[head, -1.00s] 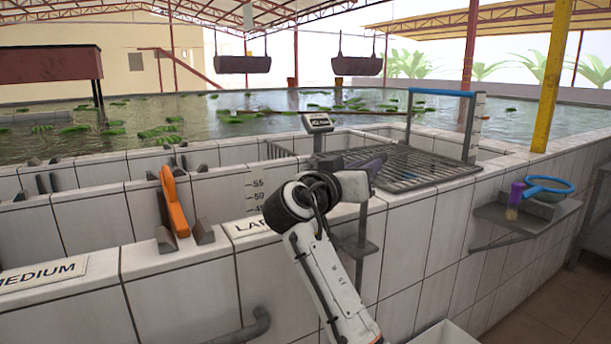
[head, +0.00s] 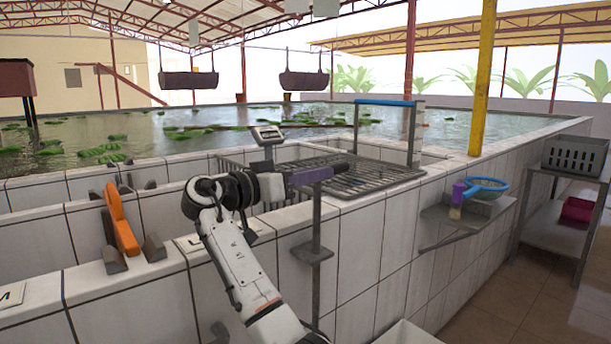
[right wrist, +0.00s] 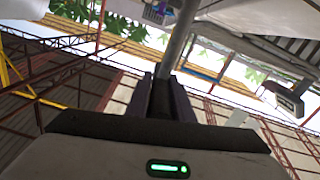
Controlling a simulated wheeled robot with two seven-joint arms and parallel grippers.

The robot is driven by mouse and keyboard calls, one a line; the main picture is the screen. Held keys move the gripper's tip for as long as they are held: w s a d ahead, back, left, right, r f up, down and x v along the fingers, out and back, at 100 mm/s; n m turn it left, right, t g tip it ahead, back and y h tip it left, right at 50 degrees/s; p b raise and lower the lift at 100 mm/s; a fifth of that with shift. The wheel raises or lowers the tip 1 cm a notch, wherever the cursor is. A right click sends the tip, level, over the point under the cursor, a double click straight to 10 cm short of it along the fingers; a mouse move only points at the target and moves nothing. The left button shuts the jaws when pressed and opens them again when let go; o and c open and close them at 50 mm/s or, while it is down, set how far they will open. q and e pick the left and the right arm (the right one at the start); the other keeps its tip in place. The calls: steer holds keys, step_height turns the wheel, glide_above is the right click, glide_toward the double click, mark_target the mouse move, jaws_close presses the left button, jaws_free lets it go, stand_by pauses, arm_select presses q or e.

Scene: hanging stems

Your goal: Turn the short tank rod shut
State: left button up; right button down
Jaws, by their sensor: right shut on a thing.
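My right gripper (head: 312,177) is at the tank's tiled front wall, level with its top edge, with its dark fingers pointing right. It is shut on a grey upright rod (head: 316,218). The rod runs down from the fingers in front of the wall, past a small grey bracket plate (head: 312,253). In the right wrist view the rod (right wrist: 180,38) runs from between the two dark fingers (right wrist: 163,98) toward the top of the picture. The fingers hide the gripped part of the rod. I cannot tell how far the rod is turned. My left gripper is not in view.
A metal grate (head: 375,178) and a small scale (head: 267,134) stand behind my gripper. An orange lever (head: 122,228) sits on the wall at left. A wall shelf (head: 470,216) holds a blue-rimmed net (head: 487,184). Open floor lies at right.

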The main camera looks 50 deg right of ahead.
steer(key=shift+s+d+r, duration=0.1)
steer(key=c, duration=1.6)
jaws_free()
steer(key=shift+o, duration=0.2)
steer(key=w+a, duration=0.2)
steer(key=a, duration=0.8)
steer(key=shift+a, duration=0.1)
